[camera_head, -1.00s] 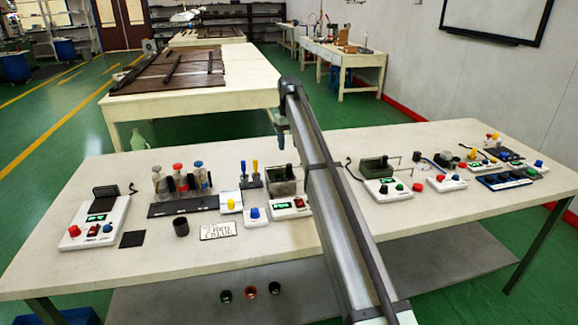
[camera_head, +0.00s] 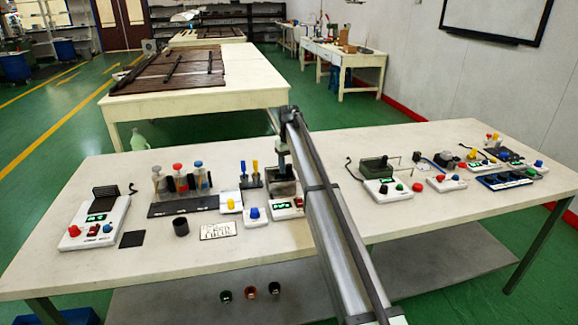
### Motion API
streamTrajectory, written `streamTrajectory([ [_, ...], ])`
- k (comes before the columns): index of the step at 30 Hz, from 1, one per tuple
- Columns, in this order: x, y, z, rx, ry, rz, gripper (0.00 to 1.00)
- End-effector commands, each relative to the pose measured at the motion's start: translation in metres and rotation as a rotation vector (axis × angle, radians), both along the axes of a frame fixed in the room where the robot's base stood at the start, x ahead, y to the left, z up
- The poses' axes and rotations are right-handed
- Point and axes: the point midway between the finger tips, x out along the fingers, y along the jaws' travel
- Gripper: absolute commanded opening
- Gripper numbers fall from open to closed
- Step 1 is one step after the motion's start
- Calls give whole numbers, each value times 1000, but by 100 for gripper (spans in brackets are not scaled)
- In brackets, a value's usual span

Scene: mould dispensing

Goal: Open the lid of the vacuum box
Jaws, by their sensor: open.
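A grey box (camera_head: 280,188) stands at the middle of the table behind a white control unit (camera_head: 287,208) with a green display and a red switch. It looks like the vacuum box, and its lid appears shut. My gripper (camera_head: 283,170) points down at the top of this box, close over its dark knob or touching it; I cannot tell which. The gripper is open, though its fingers are small and dark here. The knob is largely hidden behind the gripper.
Left of the box are screwdriver-like tools (camera_head: 250,174), a rack of coloured tubes (camera_head: 180,183) and a blue-knob unit (camera_head: 255,217). A green box (camera_head: 376,168) stands to the right. My arm crosses the table's middle.

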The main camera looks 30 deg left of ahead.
Motion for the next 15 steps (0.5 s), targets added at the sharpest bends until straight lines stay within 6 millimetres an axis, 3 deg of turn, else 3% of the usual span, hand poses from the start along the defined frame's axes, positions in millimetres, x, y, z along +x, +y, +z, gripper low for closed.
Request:
streamTrajectory([
  [2,0,0,0,0,0,0,49],
  [15,0,0,0,0,0,0,7],
])
